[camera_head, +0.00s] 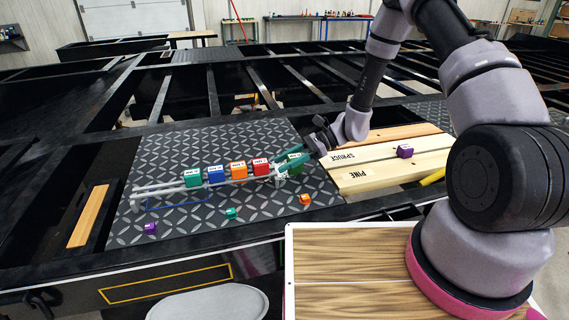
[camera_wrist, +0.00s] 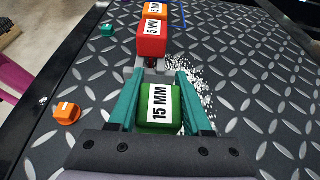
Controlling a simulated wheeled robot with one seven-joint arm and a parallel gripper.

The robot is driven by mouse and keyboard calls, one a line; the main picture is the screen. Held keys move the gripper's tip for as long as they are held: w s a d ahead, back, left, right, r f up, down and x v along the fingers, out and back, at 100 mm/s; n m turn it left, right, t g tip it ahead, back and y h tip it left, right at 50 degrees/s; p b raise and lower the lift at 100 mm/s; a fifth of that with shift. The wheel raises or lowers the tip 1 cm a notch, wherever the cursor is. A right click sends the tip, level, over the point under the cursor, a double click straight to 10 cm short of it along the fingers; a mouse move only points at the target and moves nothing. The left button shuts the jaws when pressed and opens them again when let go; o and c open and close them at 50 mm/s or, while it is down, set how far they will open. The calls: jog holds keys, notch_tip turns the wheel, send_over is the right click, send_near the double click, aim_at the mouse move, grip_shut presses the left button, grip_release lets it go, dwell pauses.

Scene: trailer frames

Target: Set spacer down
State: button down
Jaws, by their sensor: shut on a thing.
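A green spacer marked 15 MM (camera_wrist: 160,106) sits between the two teal fingers of my gripper (camera_wrist: 161,76), which is shut on it. In the head view my gripper (camera_head: 283,169) is at the right end of a grey rack (camera_head: 165,188), with the green spacer (camera_head: 297,158) partly hidden by the fingers. A red spacer (camera_wrist: 152,40) stands just beyond the fingertips. In the head view a green (camera_head: 192,178), a blue (camera_head: 215,174), an orange (camera_head: 238,171) and the red spacer (camera_head: 261,167) stand in a row along the rack. I cannot tell whether the held spacer touches the rack.
Small purple (camera_head: 150,228), teal (camera_head: 231,213) and orange (camera_head: 305,199) pieces lie on the diamond plate (camera_head: 185,150). Planks marked SPRUCE and PINE (camera_head: 372,173) lie to the right, with a purple piece (camera_head: 404,151) on them. Open frame gaps lie beyond the plate.

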jog(key=shift+f, duration=0.25)
jog(key=shift+c, duration=1.7)
grip_release()
jog(key=shift+f, duration=0.15)
jog(key=shift+w+d+r, duration=0.15)
jog(key=shift+d+r, duration=0.15)
jog(key=v, duration=1.1)
jog(key=shift+d+r, duration=0.15)
